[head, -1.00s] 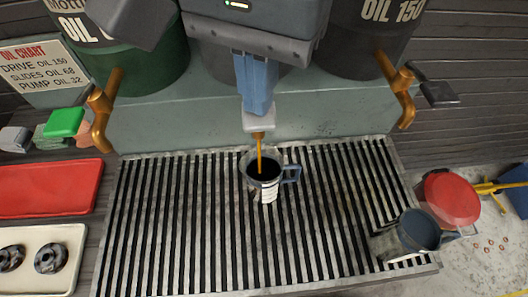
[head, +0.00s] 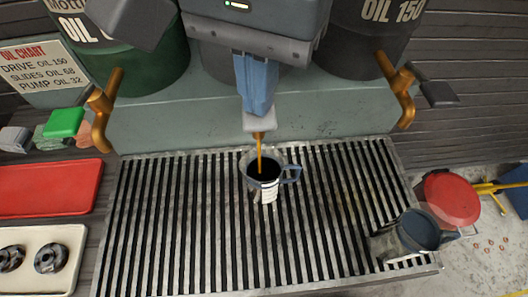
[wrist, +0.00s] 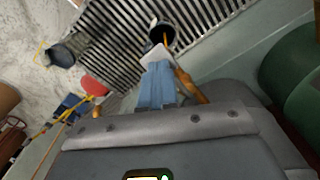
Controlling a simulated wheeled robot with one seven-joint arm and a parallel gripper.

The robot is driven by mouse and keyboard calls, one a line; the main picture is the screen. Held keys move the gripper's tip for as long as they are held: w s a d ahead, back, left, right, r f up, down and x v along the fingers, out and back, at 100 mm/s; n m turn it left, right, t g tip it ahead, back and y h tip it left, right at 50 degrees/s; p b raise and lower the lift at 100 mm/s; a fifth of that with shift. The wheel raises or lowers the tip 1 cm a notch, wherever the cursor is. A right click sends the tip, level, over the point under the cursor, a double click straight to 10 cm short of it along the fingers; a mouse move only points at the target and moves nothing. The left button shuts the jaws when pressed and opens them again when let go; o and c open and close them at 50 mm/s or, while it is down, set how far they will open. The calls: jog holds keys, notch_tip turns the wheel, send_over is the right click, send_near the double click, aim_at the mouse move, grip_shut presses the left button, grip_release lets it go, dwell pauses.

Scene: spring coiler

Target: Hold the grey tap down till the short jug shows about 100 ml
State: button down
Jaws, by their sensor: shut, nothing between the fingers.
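My gripper (head: 257,98) is shut and empty, its blue fingers pointing down onto the pale grey tap lever (head: 259,122) at the middle of the tank front. The gripper (wrist: 156,72) also shows at this lever (wrist: 156,55) in the wrist view. An amber stream of oil (head: 260,150) runs from beneath the lever into a small blue-grey jug (head: 264,187) on the slatted grate. The jug stands upright, handle to the right, with a white scale strip on its front. Its inside looks dark; I cannot read the level. The tap's spout is mostly hidden.
A second grey jug (head: 418,231) stands at the grate's (head: 200,240) right front corner. Brass taps with a green lever (head: 64,122) and a dark lever (head: 440,93) flank the middle one. A red tray (head: 50,187) lies left; a red round lid (head: 450,198) is at right.

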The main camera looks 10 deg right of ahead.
dwell(0.3)
notch_tip(320, 180, up, 7)
jog(key=p, duration=0.7)
jog(key=shift+p, duration=0.3)
